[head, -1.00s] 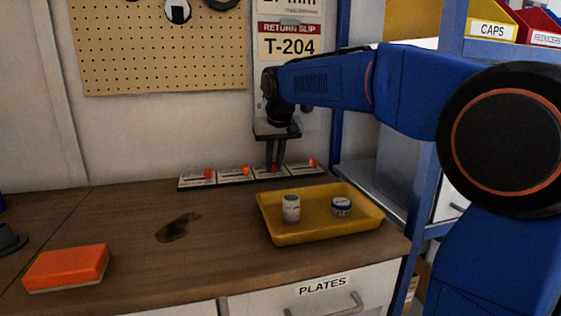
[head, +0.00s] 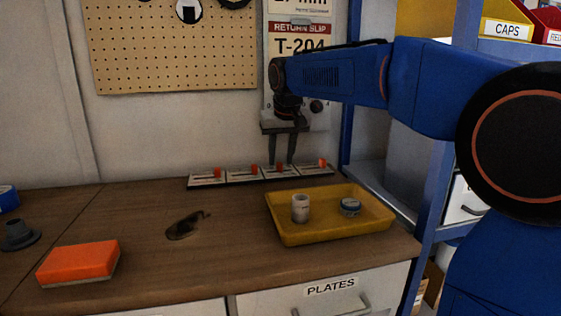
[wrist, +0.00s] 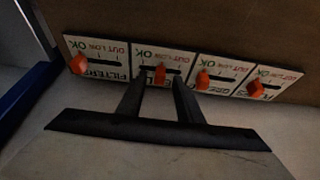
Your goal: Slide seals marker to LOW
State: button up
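Several white marker plates stand in a row at the back of the bench against the wall, each with an orange slider. My gripper (head: 281,164) points down over the third plate from the left (head: 279,178). Its fingers are apart. That plate's orange marker (head: 279,168) shows between the fingertips; in the wrist view the marker (wrist: 160,74) lies just beyond them, and I cannot tell if they touch it. OUT, LOW and OK are printed there, with OK nearest the FILTERS plate (wrist: 78,46). The fingers hide this plate's name, and I cannot read "seals" anywhere.
An orange sponge-like block (head: 79,262) lies front left. A dark stain or object (head: 186,226) lies mid-bench. Shelving stands at right.

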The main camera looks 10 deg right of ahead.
jog(key=v, duration=1.5)
jog(key=shift+s+r, duration=0.15)
jog(key=shift+s, duration=0.05)
